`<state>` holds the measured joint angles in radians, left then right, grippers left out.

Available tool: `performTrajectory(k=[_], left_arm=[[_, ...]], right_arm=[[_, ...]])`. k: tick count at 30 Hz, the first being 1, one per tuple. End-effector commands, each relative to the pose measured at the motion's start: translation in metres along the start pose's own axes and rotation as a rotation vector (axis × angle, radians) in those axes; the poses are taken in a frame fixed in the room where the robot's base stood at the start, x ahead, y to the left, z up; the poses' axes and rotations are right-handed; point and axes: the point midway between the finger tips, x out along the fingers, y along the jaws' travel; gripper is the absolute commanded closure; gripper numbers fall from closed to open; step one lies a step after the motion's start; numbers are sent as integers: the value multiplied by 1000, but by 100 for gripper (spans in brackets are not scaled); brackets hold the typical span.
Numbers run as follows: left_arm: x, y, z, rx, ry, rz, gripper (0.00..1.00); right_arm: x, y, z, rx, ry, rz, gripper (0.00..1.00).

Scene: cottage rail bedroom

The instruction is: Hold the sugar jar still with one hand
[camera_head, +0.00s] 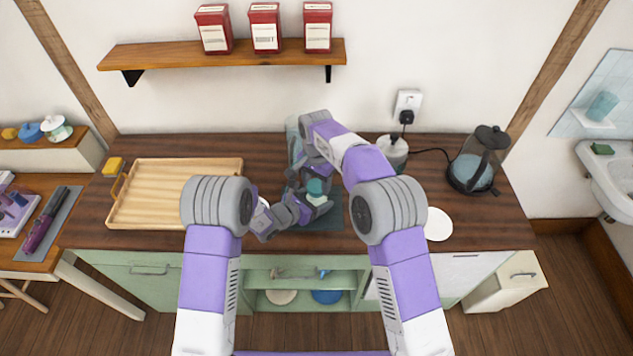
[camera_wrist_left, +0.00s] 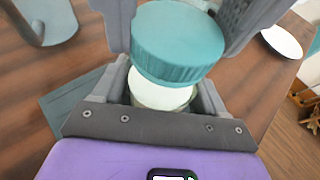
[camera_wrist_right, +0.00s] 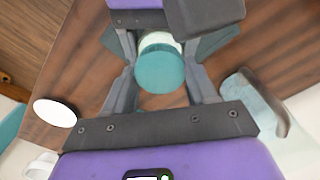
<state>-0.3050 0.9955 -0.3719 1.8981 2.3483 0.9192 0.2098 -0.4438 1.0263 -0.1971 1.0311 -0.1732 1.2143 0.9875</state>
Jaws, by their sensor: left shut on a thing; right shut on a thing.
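The sugar jar (camera_head: 317,201) is pale with a teal lid (camera_head: 316,186), and stands at the middle of the counter over a dark slate-coloured mat (camera_head: 325,223). My left gripper (camera_head: 310,204) is shut on the pale jar body (camera_wrist_left: 160,93), low down. My right gripper (camera_head: 315,180) is shut on the teal lid, which shows between its fingers in the right wrist view (camera_wrist_right: 160,70). In the left wrist view the lid (camera_wrist_left: 178,42) sits over the body and looks slightly offset; I cannot tell whether it is seated. The jar's base is hidden.
A wooden tray (camera_head: 170,217) lies left of the jar. A clear glass vessel (camera_head: 292,138) stands behind it. To the right are a lidded canister (camera_head: 393,157), a kettle (camera_head: 474,168) and a white plate (camera_head: 438,225). A shelf (camera_head: 180,54) with red tins hangs above.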

Motion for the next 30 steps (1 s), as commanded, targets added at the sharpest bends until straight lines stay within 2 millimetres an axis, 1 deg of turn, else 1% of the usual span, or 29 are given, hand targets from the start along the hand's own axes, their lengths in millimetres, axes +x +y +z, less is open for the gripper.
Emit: performTrajectory(k=[3, 30], left_arm=[[0, 0, 0, 0, 1, 0, 100], [0, 0, 0, 0, 1, 0, 100]], right_arm=[[-1, 0, -1, -238, 0, -3, 80], [-2, 0, -1, -2051, 1, -1, 80]])
